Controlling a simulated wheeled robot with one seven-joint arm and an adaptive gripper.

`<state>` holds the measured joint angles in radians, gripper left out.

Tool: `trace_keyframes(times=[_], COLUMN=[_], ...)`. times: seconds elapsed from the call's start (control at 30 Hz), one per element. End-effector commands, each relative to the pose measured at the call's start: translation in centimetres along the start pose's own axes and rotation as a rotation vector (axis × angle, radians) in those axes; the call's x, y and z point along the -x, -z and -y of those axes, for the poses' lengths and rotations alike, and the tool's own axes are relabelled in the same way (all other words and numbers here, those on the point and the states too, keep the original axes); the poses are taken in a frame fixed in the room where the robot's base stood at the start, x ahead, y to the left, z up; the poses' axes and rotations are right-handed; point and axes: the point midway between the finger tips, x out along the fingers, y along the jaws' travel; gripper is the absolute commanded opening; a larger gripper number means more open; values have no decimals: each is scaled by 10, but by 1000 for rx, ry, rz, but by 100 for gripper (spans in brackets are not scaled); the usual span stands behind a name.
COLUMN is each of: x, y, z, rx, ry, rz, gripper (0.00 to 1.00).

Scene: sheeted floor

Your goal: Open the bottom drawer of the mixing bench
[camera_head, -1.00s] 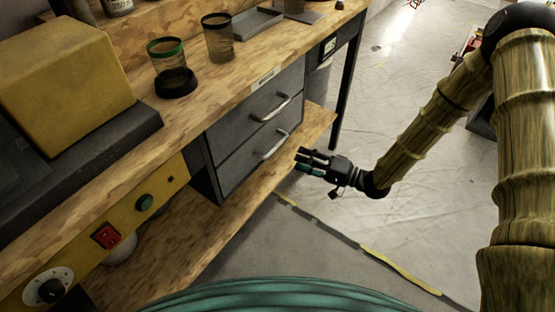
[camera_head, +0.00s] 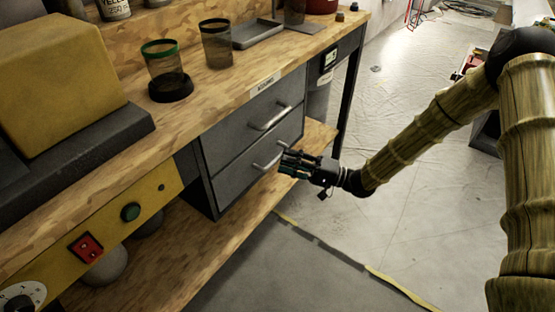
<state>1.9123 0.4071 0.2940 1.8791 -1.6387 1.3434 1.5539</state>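The mixing bench (camera_head: 215,95) has a wooden top and a grey unit with two drawers under it. The top drawer (camera_head: 235,132) and the bottom drawer (camera_head: 236,180) both look closed. My gripper (camera_head: 284,164) is at that handle, pointing left toward the drawer front. Its fingers look spread, one above the other. I cannot tell whether they touch the handle or surround it.
A wooden lower shelf (camera_head: 185,245) runs below the drawers. A black bench leg (camera_head: 350,105) stands right of them. Two clear cups, one green-rimmed (camera_head: 165,68) and one black-rimmed (camera_head: 216,45), stand on top. The sheeted floor (camera_head: 410,190) right of the bench is open.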

Motion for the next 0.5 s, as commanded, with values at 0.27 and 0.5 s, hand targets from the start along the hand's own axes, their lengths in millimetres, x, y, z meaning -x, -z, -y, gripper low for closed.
trace_keyframes(times=[0.27, 0.5], x=[-31, -37], y=[0, 0], z=[0, 0], rx=[0, 0], ry=[1, 0], rz=[1, 0], gripper=[34, 34])
